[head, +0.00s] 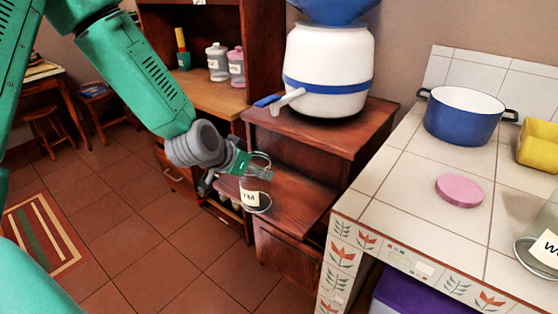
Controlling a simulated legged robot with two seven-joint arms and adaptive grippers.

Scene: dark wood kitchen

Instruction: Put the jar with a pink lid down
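My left gripper (240,172) reaches in from the left and appears shut on a clear glass jar (264,187) with a white label. The jar is upright in front of the lower step of a wooden stand; I cannot tell whether it touches the wood. I see no pink lid on it. A loose pink round lid (460,190) lies flat on the tiled counter. My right gripper is not in view.
The wooden stand's lower step (295,204) has bare room. A white and blue water container (328,70) stands on its top. The tiled counter (405,205) holds a blue pot (463,117), a yellow container (538,146) and another labelled glass jar (527,258).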

